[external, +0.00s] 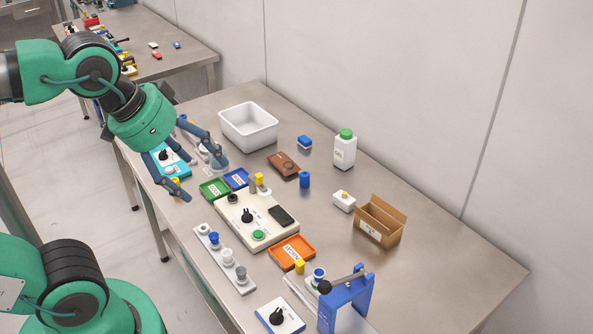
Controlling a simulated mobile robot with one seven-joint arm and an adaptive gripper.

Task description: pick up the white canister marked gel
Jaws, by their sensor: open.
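A white canister (345,153) with a green cap stands upright toward the back right of the table, near the wall. It has a marking on its front, too small to read. My gripper (203,176) is open over the left part of the table, fingers pointing down and to the right, well apart from the canister. A small whitish object (217,160) shows by the far finger; I cannot tell what it is or whether the finger touches it.
A white bin (248,127), blue block (305,142), brown item (284,165), blue cylinder (305,180), small white box (344,201) and open cardboard box (381,220) lie around the canister. A control panel (257,219) and blue stand (346,300) are nearer. The right table end is clear.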

